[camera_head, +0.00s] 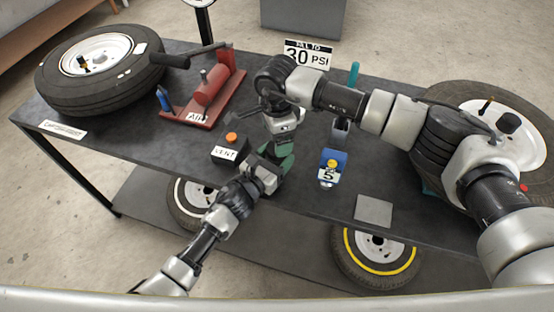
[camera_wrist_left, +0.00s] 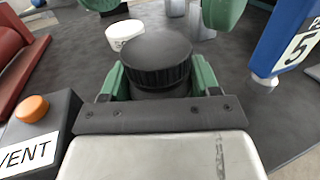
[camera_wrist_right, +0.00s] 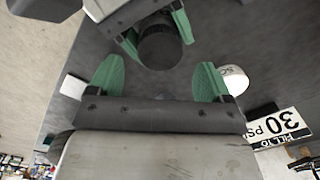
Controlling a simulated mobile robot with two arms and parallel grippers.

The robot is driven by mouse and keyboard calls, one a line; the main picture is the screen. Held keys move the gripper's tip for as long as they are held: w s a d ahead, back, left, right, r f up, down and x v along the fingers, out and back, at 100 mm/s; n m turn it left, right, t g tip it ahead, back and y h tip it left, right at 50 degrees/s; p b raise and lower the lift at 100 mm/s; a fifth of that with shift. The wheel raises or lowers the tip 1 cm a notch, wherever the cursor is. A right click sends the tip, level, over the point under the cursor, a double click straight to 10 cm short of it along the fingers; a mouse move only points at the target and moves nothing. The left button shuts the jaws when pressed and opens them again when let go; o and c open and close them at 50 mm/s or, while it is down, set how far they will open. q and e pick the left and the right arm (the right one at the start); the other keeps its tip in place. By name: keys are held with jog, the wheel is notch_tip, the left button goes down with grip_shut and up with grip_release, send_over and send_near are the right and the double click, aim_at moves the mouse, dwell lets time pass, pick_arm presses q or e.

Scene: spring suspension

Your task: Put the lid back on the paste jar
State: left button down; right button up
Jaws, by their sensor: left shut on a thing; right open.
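My left gripper (camera_head: 275,158) has its green fingers shut around a black round piece with a flat top and ribbed edge (camera_wrist_left: 157,58). It looks like a screw lid above a dark body; I cannot tell whether lid and jar are separate. My right gripper (camera_wrist_right: 157,80) is open and empty, just above and beside the left gripper, with the black round piece (camera_wrist_right: 160,47) beyond its fingertips. A small white round tub or disc (camera_wrist_left: 125,33) with dark lettering stands on the table; it also shows in the right wrist view (camera_wrist_right: 235,80). The grippers hide the black piece in the head view.
Near the hands are a VENT box with an orange button (camera_head: 231,144) and a blue block marked 5 (camera_head: 332,167). A red tool stand (camera_head: 205,95) is at left. Wheels lie at the left (camera_head: 100,70) and right (camera_head: 490,125). A grey square pad (camera_head: 373,211) lies near the front edge.

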jog(key=shift+r, duration=0.65)
jog(key=shift+c, duration=0.4)
jog(key=n, duration=0.2)
jog(key=r+n, duration=0.1)
jog(key=n, duration=0.1)
jog(key=shift+a+r+n, duration=0.1)
jog(key=shift+r+n, duration=0.05)
jog(key=shift+n, duration=0.15)
jog(key=n, duration=0.2)
jog(key=r+n, duration=0.1)
jog(key=n, duration=0.3)
jog(key=shift+r, duration=0.35)
jog(key=shift+f, duration=4)
